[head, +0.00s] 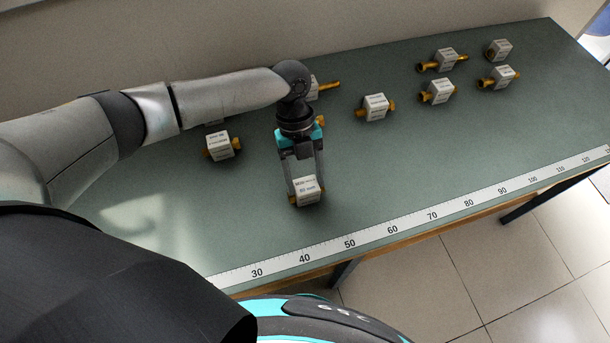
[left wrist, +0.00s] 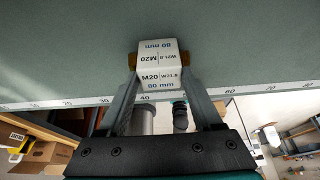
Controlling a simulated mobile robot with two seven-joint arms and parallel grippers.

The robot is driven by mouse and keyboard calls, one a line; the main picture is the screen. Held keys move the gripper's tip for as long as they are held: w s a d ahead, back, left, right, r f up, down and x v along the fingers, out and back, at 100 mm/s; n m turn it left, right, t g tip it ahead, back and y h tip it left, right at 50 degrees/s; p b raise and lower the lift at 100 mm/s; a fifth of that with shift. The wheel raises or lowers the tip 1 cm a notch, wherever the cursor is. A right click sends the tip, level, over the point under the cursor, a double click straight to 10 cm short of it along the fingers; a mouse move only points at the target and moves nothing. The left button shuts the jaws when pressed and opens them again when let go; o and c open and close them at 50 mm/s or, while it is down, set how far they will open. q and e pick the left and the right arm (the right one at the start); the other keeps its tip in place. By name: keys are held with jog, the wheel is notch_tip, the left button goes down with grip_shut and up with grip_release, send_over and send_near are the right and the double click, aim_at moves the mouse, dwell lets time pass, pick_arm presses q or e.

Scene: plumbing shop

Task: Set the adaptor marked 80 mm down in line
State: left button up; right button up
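The adaptor marked 80 mm (head: 306,191) is a white labelled block with brass ends, near the table's front, above the 40 to 50 part of the scale in the picture. In the left wrist view, the adaptor (left wrist: 160,62) reads M20, W21.8 and 80 mm. My left gripper (head: 304,186) points down with its fingers on either side of the block; its fingers also show in the wrist view (left wrist: 161,82), closed against it. I cannot tell whether the adaptor touches the table. My right gripper is not in view.
Other labelled adaptors stand on the green table (head: 400,170): one left of my gripper (head: 218,146), one behind my wrist (head: 314,88), one at the middle (head: 375,107), and several at the far right (head: 438,91). A white number scale (head: 410,226) runs along the front edge.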

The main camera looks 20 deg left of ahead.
pick_arm(q)
jog(key=o, duration=0.4)
jog(key=shift+r, duration=0.1)
jog(key=v, duration=1.2)
jog(key=shift+r, duration=0.15)
jog(key=shift+d, duration=0.1)
